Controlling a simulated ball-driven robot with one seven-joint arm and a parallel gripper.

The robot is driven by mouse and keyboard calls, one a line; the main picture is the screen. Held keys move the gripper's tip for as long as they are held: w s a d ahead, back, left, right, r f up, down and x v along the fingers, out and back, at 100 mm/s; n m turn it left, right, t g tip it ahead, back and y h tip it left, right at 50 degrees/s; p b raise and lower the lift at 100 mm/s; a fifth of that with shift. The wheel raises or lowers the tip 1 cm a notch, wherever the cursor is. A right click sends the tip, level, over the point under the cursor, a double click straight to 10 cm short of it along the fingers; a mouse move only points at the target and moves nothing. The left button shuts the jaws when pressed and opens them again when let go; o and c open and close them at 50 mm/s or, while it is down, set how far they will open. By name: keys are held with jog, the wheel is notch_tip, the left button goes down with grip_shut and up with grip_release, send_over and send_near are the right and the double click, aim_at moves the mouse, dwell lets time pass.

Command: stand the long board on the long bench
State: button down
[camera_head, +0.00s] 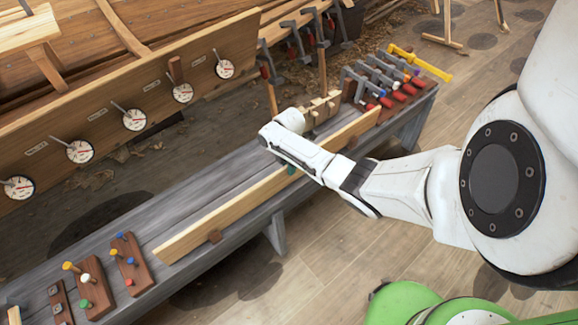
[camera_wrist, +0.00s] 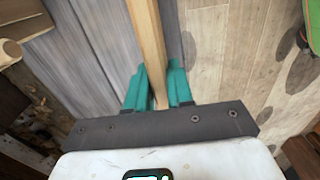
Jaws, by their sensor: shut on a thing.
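The long board (camera_head: 235,212) is a pale plank, upright on its long narrow edge, running along the front edge of the long grey bench (camera_head: 190,190). It is at or just above the bench top; I cannot tell whether it touches. In the wrist view the board (camera_wrist: 148,35) passes between my teal fingers (camera_wrist: 158,88). My arm hides part of it.
Peg boards (camera_head: 131,258) with coloured pegs stand at the bench's left end. A rack of clamps (camera_head: 385,80) and a yellow tool (camera_head: 420,64) are at the right end. A hull plank with dials (camera_head: 134,119) lies behind. Floor in front is mostly clear.

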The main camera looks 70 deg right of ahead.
jog(key=shift+f, duration=0.1)
dwell(0.6)
jog(key=c, duration=0.9)
grip_release()
jog(key=shift+f, duration=0.15)
notch_tip(320, 180, up, 11)
jog(key=shift+p, duration=1.15)
